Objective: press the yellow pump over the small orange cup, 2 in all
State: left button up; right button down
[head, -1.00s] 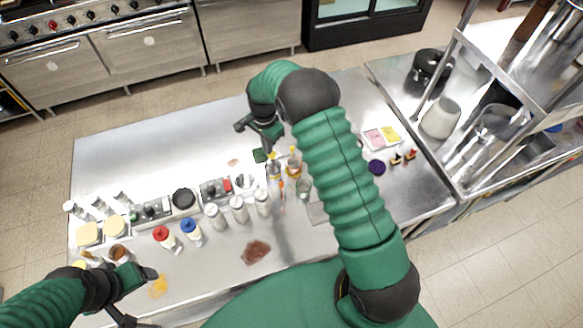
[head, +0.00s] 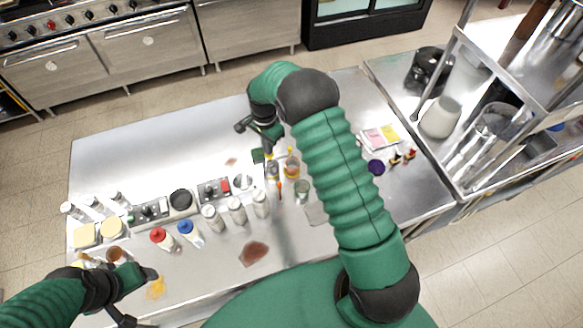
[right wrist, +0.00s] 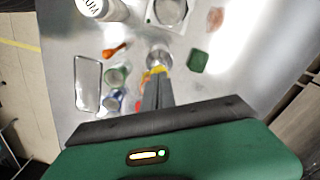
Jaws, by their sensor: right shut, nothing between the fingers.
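My right gripper (head: 268,146) is shut and empty, pointing down above a dispenser bottle. In the right wrist view its closed fingers (right wrist: 157,90) reach to the yellow pump (right wrist: 156,71), which sits against a round metallic-looking bottle top (right wrist: 159,56). Whether the tips touch the pump or press it down I cannot tell. A red-orange patch (right wrist: 140,103) shows beside the fingers; it may be the small orange cup, mostly hidden. In the head view the bottle (head: 272,171) stands under the gripper. My left gripper (head: 136,295) is open and empty at the front left.
A second bottle with amber contents (head: 292,167) and a glass (head: 302,188) stand close by. A dark green sponge (head: 258,156) lies beside the gripper. Several squeeze bottles and shakers line the front left. The back left of the steel table (head: 150,150) is clear.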

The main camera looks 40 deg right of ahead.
jog(key=shift+d+f, duration=0.45)
jog(key=shift+f, duration=0.2)
jog(key=shift+s+a+f+b, duration=0.1)
jog(key=shift+a+f+b, duration=0.35)
jog(key=shift+f+b, duration=0.15)
pick_arm(q)
jog(key=shift+d+f, duration=0.15)
jog(key=shift+f, duration=0.5)
pick_arm(e)
jog(key=shift+r, duration=0.1)
pick_arm(q)
jog(key=shift+s, duration=0.1)
pick_arm(e)
jog(key=shift+d+r+p, duration=0.1)
jog(key=shift+r+p, duration=0.25)
jog(key=shift+r, duration=0.05)
jog(key=shift+r+p, duration=0.7)
jog(key=shift+r, duration=0.35)
pick_arm(q)
jog(key=shift+w+v, duration=0.2)
jog(key=shift+v, duration=0.75)
jog(key=shift+w+f, duration=0.1)
jog(key=shift+w, duration=0.05)
pick_arm(e)
jog(key=shift+f, duration=0.15)
